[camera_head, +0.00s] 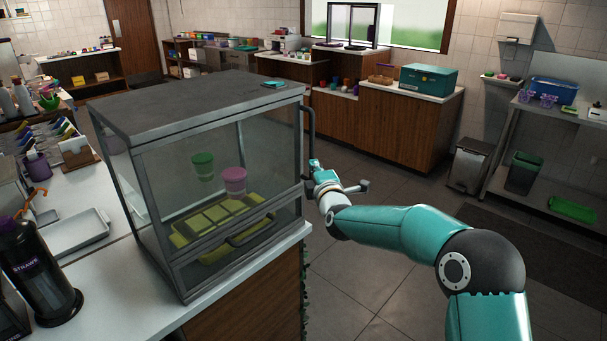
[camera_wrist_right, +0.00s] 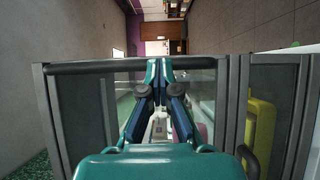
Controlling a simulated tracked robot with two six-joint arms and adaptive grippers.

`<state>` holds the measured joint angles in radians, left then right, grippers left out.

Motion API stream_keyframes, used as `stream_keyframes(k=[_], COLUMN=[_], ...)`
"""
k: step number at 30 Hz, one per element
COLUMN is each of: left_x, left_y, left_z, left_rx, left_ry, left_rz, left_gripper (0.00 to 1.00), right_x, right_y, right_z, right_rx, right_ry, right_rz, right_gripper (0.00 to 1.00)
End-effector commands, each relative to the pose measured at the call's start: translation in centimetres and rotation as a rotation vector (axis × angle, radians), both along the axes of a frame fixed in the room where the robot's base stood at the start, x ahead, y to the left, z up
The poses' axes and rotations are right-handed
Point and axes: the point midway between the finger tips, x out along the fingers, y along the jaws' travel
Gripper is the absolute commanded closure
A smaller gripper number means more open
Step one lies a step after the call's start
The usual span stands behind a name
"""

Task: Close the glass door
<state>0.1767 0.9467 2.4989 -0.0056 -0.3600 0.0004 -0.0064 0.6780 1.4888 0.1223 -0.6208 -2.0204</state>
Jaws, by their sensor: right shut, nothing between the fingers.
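The glass door (camera_head: 272,150) is the large framed pane on the front of a grey display case on the counter. A dark upright handle (camera_head: 311,120) stands at its right edge. The pane looks in line with the case, but I cannot tell whether a small gap is left. My right gripper (camera_head: 314,164) is beside the case's right edge, near the handle's lower end. In the right wrist view the right gripper (camera_wrist_right: 158,66) has its fingertips together and empty, close to the long dark handle bar (camera_wrist_right: 90,67); contact is unclear. My left gripper is out of view.
Inside the case, a green cup (camera_head: 203,166) and a pink cup (camera_head: 235,180) stand above a yellow-green tray (camera_head: 180,240). A lower handle (camera_head: 252,231) sticks out in front. A dark straw dispenser (camera_head: 40,275) stands at left. Open floor (camera_head: 375,265) lies to the right.

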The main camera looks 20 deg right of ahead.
Motion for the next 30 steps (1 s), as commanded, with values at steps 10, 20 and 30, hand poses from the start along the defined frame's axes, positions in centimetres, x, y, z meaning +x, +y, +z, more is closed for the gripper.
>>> stream_keyframes(k=[10,20,30], left_x=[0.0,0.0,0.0], left_y=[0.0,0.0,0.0], left_z=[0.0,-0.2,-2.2], left_rx=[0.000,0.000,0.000], left_ry=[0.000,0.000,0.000], left_rz=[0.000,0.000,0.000], left_gripper=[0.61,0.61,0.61], right_x=[0.0,-1.5,-7.6], right_y=[0.4,2.7,3.7], right_z=[0.1,0.0,-0.2], right_rx=[-0.002,0.001,0.001], right_ry=[-0.002,-0.002,-0.003], right_rz=[0.007,0.009,0.006], right_gripper=[1.00,1.00,1.00])
